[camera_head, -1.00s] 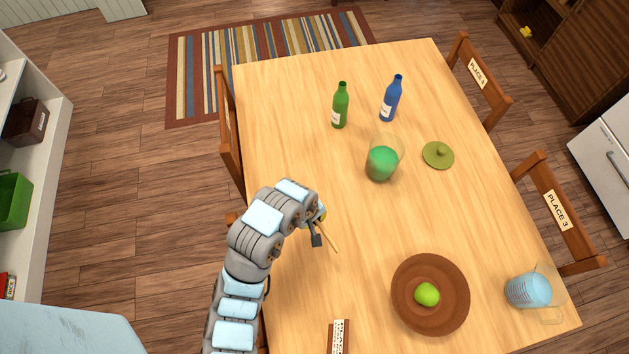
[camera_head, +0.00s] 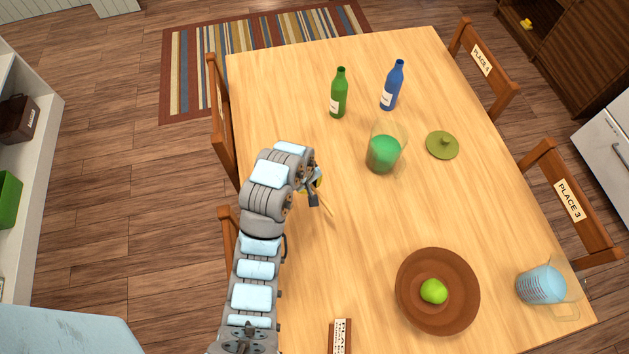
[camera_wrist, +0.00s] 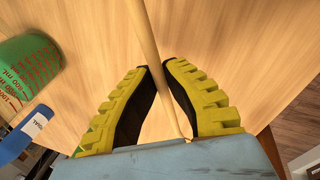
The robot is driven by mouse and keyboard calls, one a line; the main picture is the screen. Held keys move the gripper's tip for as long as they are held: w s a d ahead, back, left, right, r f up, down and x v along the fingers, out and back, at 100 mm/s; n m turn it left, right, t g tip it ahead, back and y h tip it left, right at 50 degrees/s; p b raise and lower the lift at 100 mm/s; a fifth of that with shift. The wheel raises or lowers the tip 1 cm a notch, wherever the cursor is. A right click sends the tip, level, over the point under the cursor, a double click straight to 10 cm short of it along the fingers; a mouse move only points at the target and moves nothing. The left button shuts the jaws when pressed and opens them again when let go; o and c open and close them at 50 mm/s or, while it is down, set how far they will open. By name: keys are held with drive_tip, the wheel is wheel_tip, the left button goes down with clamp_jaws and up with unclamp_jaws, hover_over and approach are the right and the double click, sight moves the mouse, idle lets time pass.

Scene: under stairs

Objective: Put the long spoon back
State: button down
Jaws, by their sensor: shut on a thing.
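The long spoon shows as a thin wooden handle (camera_head: 327,206) sticking out from my gripper (camera_head: 314,190) in the head view, over the left side of the table. In the wrist view the pale wooden handle (camera_wrist: 146,38) runs between the yellow-ridged fingers of my gripper (camera_wrist: 156,72), which are shut on it. The spoon's bowl end cannot be made out. A clear vessel with green contents (camera_head: 383,156) stands to the right of my gripper; a green vessel with red markings (camera_wrist: 26,68) shows at left in the wrist view.
Green (camera_head: 339,94) and blue (camera_head: 391,87) bottles stand at the back. An olive lid (camera_head: 442,146) lies right of the vessel. A brown bowl (camera_head: 408,312) holds a green apple (camera_head: 433,291). A jug of blue liquid (camera_head: 541,286) stands front right. The table middle (camera_head: 385,215) is clear.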

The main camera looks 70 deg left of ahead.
drive_tip(key=f, duration=0.1)
drive_tip(key=w+a+f+b, duration=0.1)
drive_tip(key=a+f, duration=0.1)
drive_tip(key=shift+w+f+b, duration=0.3)
drive_tip(key=shift+w+b, duration=0.1)
drive_tip(key=shift+w+a+f, duration=0.3)
drive_tip(key=shift+a+f, duration=0.2)
drive_tip(key=shift+f, duration=0.15)
drive_tip(key=x, duration=0.3)
drive_tip(key=shift+s+d+f, duration=0.1)
drive_tip(key=shift+s+f, duration=0.1)
drive_tip(key=shift+s, duration=0.15)
drive_tip(key=c, duration=1.2)
unclamp_jaws()
drive_tip(key=shift+c, duration=0.2)
drive_tip(key=shift+r, duration=0.15)
drive_tip(key=p+v, duration=0.3)
drive_tip(key=v, duration=0.7)
drive_tip(key=shift+p+v, duration=0.9)
drive_tip(key=shift+p, duration=0.05)
